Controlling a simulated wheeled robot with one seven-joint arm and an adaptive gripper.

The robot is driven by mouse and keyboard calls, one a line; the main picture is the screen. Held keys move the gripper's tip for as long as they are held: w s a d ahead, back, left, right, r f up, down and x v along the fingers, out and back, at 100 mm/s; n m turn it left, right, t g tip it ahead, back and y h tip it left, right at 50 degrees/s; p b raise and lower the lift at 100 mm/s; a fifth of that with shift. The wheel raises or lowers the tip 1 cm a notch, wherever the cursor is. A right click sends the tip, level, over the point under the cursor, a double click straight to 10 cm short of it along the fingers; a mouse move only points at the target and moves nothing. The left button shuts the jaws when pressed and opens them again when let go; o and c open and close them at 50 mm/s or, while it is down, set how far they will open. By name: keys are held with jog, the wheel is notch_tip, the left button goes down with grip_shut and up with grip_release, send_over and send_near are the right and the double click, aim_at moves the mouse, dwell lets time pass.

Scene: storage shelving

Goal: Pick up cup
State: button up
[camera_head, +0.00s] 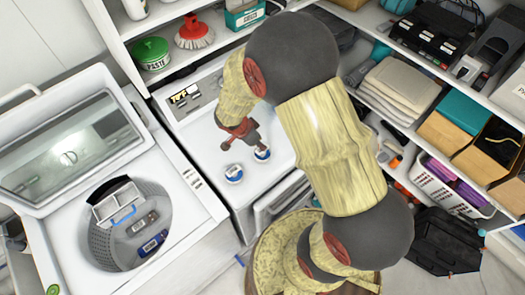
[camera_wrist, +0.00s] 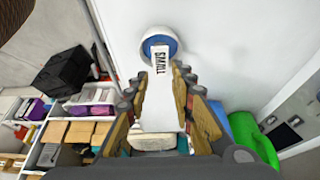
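A small round white and blue item (camera_head: 233,173), which may be the cup, stands on the white appliance top (camera_head: 205,140) in the head view. A second small blue and white item (camera_head: 262,154) is to its right, partly behind my gripper (camera_head: 243,147). In the wrist view a round blue and white item (camera_wrist: 160,39) with a "SMALL" label lies just beyond the fingertips. I cannot tell which of the two it is. My gripper (camera_wrist: 158,80) is open, with the fingers apart and nothing held between them.
An open washer (camera_head: 180,222) with items in its drum is at left. A green paste tub (camera_head: 150,52) and red brush (camera_head: 194,35) sit on the shelf behind. Loaded shelves (camera_head: 415,80) line the right. A green item (camera_wrist: 257,140) is beside the gripper in the wrist view.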

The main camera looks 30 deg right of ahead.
aim_at(263, 153)
jog(key=shift+a+p+x, duration=0.15)
jog(key=shift+p+x, duration=0.1)
jog(key=shift+x, duration=1.45)
jog(key=shift+a+p+x, duration=0.2)
jog(key=shift+x, duration=1.55)
jog(key=shift+f, duration=0.15)
jog(key=shift+c, duration=0.4)
grip_shut()
